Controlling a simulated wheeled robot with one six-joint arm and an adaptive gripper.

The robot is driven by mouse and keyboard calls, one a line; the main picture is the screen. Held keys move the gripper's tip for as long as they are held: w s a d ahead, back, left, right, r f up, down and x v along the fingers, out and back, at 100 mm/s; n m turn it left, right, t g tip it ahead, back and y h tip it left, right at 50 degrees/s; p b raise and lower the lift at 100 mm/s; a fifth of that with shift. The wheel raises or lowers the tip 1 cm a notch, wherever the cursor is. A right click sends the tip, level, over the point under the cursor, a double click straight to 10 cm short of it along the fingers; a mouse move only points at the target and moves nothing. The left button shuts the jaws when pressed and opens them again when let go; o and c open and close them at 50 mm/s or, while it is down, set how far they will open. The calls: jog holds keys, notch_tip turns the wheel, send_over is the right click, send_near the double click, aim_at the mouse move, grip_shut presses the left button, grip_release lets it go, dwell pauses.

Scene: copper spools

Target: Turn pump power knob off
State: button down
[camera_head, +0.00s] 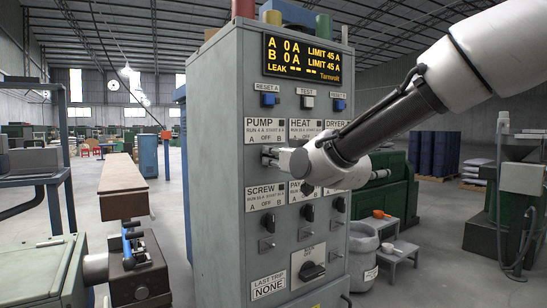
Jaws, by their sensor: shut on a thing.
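The grey control cabinet (215,150) stands in the middle. Its PUMP label (265,131) is on the left of the upper switch row, marked A, OFF and B. My gripper (269,156) reaches in from the right and its fingertips are closed at the panel just below this label. It is shut on the pump knob there. The display (301,58) reads A 0A, B 0A, with a 45 A limit.
The SCREW knob (268,223) and other black knobs sit in the row below. A large main switch (312,271) is near the bottom. A narrow brown-topped bench (122,181) stands at left.

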dwell(0.3)
jog(key=shift+f, duration=0.1)
jog(key=c, duration=1.5)
grip_release()
jog(key=shift+o, duration=0.2)
jog(key=v, duration=1.2)
